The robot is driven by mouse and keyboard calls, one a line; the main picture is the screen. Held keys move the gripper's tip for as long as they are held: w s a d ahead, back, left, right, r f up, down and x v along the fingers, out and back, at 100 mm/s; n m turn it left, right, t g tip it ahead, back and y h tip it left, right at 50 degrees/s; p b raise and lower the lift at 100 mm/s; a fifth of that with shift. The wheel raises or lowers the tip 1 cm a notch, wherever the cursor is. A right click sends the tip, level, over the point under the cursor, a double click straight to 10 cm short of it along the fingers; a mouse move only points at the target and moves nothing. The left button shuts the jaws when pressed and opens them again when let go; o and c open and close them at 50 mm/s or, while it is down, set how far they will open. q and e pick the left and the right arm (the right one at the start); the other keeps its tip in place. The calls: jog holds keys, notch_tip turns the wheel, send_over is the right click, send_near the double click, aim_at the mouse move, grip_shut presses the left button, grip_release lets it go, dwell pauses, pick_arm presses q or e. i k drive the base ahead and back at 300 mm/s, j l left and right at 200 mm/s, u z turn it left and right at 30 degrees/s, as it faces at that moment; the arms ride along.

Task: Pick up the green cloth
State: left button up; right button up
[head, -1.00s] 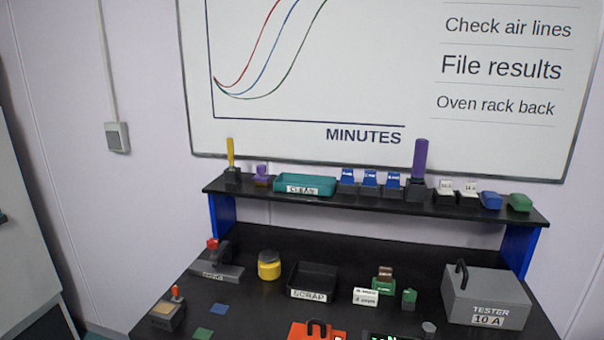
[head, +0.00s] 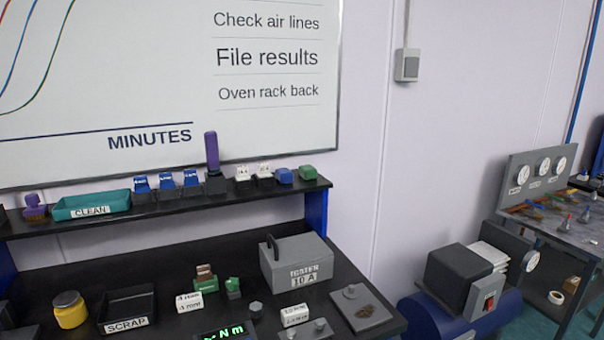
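The flat green square seen earlier at the front left of the bench is outside the present view. Neither of my grippers shows in the head view.
The shelf also holds a teal CLEAN tray (head: 92,205) and a purple-handled tool (head: 212,165). Below are a yellow jar (head: 70,310), a black SCRAP tray (head: 127,307) and a grey tester (head: 298,262). A compressor (head: 466,290) stands to the right.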

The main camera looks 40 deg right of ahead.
aim_at(307, 172)
jog(key=z, duration=1.1)
jog(key=l+u, duration=0.1)
jog(key=u, duration=0.55)
jog(key=l+u, duration=0.4)
jog(key=l, duration=0.25)
jog(key=l+u, duration=0.4)
jog(key=l, duration=0.25)
